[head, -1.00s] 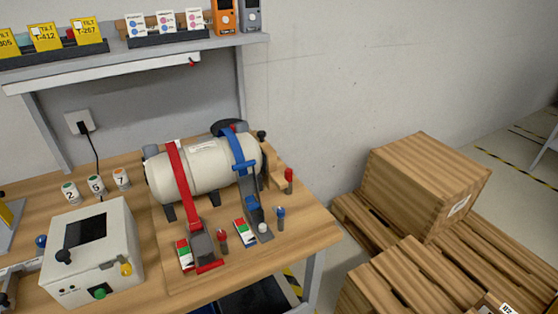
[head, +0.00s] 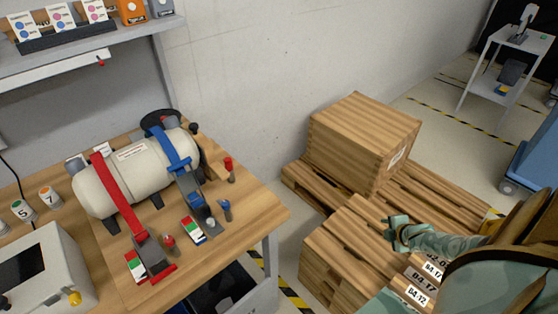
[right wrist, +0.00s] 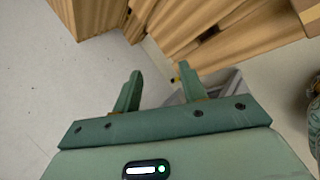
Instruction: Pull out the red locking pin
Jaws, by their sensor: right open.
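A tank (head: 134,176) lies on its side on the wooden bench, crossed by a red strap (head: 115,195) and a blue strap (head: 175,150). A red-topped pin (head: 169,243) stands beside the red strap's grey buckle (head: 150,257). Another red-topped pin (head: 229,168) stands upright near the bench's right edge. A blue-topped pin (head: 225,208) stands between these, by the blue buckle (head: 190,188). My right gripper (head: 388,232) is open and empty, right of the bench and apart from the pins. Its spread fingers show in the right wrist view (right wrist: 158,75). My left gripper is out of view.
A wooden crate (head: 360,145) and pallets (head: 345,245) stand right of the bench, near my right gripper. A grey device (head: 45,265) sits at the bench's left. A shelf (head: 90,55) hangs above. Pale floor shows beyond the pallets.

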